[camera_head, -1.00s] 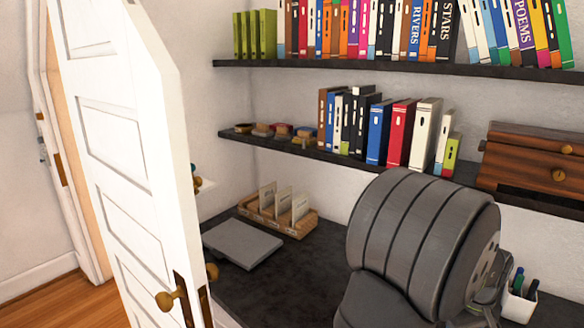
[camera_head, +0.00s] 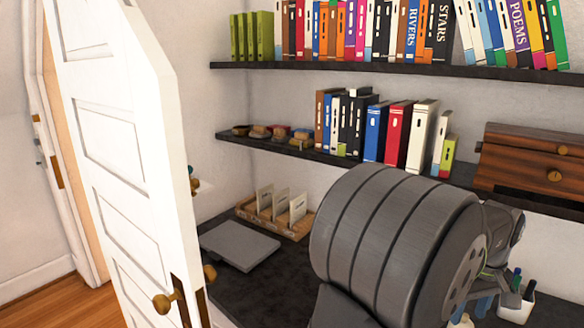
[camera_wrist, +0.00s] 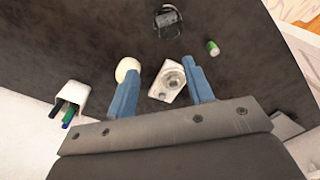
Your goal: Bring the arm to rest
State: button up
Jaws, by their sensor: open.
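My gripper (camera_wrist: 163,95) shows in the wrist view with its two blue fingers spread apart and nothing held between them. It is over the dark desk top (camera_wrist: 60,25). A white, roughly square object with a round grey part (camera_wrist: 167,80) lies below, seen between the fingers. A round cream object (camera_wrist: 127,68) shows just beyond the left finger, partly hidden by it. In the head view my arm's large grey link stands in front of the desk at the right, and the fingers are mostly hidden behind it.
A white pen cup (camera_wrist: 71,97) stands near the gripper. A small green cylinder (camera_wrist: 213,48) and a dark object (camera_wrist: 168,20) lie farther off. Shelves (camera_head: 300,66) of books run above the desk. A white door (camera_head: 105,130) stands open at left; a grey slab (camera_head: 239,245) lies on the desk.

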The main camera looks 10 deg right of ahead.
notch_tip(320, 180, up, 7)
notch_tip(320, 180, down, 17)
notch_tip(320, 180, up, 6)
jog(key=w+a+f, duration=0.4)
jog(key=w+a, duration=0.4)
jog(key=w, duration=0.2)
jog(key=w+a+f, duration=0.4)
jog(key=w+a, duration=0.5)
jog(key=w, duration=0.1)
jog(key=w+a+f, duration=0.2)
jog(key=a+f, duration=0.1)
jog(key=a, duration=0.6)
jog(key=w+a+f, duration=0.2)
jog(key=w+a, duration=0.1)
jog(key=a, duration=0.5)
jog(key=w+a+f, duration=0.3)
jog(key=a, duration=0.6)
jog(key=shift+a+f, duration=0.3)
jog(key=shift+r, duration=0.1)
